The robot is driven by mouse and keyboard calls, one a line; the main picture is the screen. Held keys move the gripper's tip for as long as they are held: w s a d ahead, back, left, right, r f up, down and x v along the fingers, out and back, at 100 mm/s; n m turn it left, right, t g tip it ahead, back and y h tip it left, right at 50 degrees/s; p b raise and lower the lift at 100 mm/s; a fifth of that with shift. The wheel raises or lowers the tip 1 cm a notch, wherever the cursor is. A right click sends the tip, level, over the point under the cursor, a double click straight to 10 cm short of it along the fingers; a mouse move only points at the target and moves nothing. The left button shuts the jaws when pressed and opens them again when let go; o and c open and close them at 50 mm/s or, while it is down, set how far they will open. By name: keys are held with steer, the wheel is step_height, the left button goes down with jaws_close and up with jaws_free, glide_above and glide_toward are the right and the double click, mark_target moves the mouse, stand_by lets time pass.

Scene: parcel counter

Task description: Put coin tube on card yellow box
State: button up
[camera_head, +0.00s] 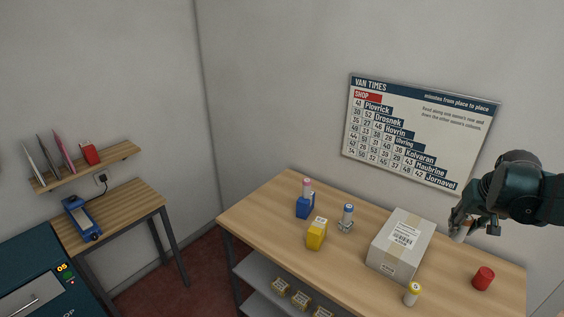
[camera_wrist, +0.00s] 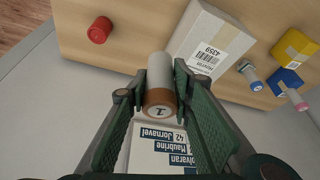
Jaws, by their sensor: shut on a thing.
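My gripper (camera_head: 462,226) is at the right in the head view, above the back right of the counter. In the wrist view my gripper (camera_wrist: 160,95) is shut on a pale cylinder with a brown end (camera_wrist: 160,72), which I take as the coin tube. Its pale body (camera_head: 459,233) shows below my gripper in the head view, clear of the counter. The yellow box (camera_head: 316,235) stands upright on the counter left of the parcel, apart from my gripper. The yellow box also shows at the right of the wrist view (camera_wrist: 297,47).
A taped parcel (camera_head: 402,246) stands between my gripper and the yellow box. A blue box with a pink-topped cylinder (camera_head: 305,207), a blue-topped cylinder in a stand (camera_head: 347,216), a yellow-topped cylinder (camera_head: 412,294) and a red cylinder (camera_head: 483,278) stand on the counter (camera_head: 265,215).

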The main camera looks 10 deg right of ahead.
steer(key=w+a+n+y+p, duration=0.2)
steer(key=w+a+n+p, duration=0.25)
steer(key=w+a, duration=1.5)
steer(key=w+a+n, duration=0.1)
steer(key=w+a, duration=0.2)
steer(key=a, duration=0.3)
steer(key=w+a+n+p, duration=0.1)
steer(key=w+a, duration=0.1)
steer(key=a, duration=0.4)
steer(key=w+a+n, duration=0.1)
steer(key=w+a, duration=0.2)
steer(key=a, duration=0.3)
steer(key=shift+y, duration=0.4)
steer(key=shift+s+d+f, duration=0.15)
steer(key=shift+d+f, duration=0.05)
steer(key=shift+f, duration=1.1)
steer(key=shift+s+d+f, duration=0.1)
steer(key=shift+d+f, duration=0.05)
steer(key=shift+f, duration=1.15)
steer(key=shift+f, duration=0.1)
glide_toward(316, 221)
steer(key=shift+w+a, duration=0.25)
steer(key=shift+w, duration=0.3)
steer(key=shift+f, duration=1.95)
